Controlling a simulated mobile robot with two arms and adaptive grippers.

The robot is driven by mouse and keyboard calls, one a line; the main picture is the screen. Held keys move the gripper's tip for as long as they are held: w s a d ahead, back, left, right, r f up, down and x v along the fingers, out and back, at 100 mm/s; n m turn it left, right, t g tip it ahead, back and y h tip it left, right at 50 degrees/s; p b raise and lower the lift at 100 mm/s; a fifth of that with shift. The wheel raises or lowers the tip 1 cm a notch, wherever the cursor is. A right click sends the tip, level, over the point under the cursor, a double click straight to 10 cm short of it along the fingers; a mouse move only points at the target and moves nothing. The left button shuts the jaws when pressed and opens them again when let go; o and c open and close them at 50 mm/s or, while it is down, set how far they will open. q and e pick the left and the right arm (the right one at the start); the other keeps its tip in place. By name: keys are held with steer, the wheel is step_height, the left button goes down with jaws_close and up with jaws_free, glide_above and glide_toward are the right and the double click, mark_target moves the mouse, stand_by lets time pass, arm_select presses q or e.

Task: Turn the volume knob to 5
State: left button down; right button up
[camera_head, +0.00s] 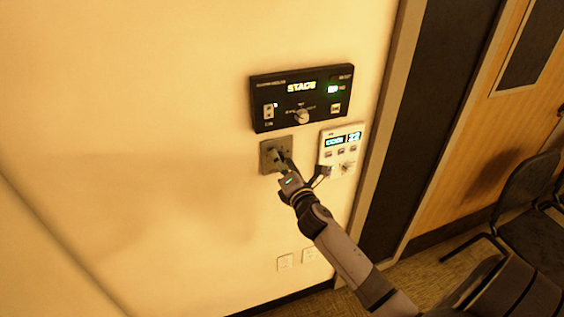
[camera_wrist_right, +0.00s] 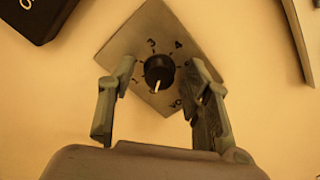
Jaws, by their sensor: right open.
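The volume knob (camera_wrist_right: 159,70) is a small round black knob with a white pointer line, on a square grey plate (camera_wrist_right: 150,35) fixed to the wall. In the right wrist view the pointer line points down in the picture. Digits 1, 3 and 4 and part of the "VO" lettering are legible around it. My right gripper (camera_wrist_right: 161,75) is open. Its two fingers appear on either side of the knob, with gaps between. In the head view the right gripper (camera_head: 283,162) is in front of the grey plate (camera_head: 267,148) and covers the knob. My left gripper is not in view.
A black control panel (camera_head: 265,85) with a STAGE display is just above the plate. A white thermostat-like unit (camera_head: 327,158) with buttons is close to the right. Wall outlets (camera_head: 285,262) are lower down. A door frame and dark chairs (camera_head: 535,200) are at the right. Bare wall lies to the left.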

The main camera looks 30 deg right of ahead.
steer(key=shift+c, duration=0.2)
steer(key=shift+c, duration=0.6)
jaws_close()
steer(key=shift+m, duration=0.3)
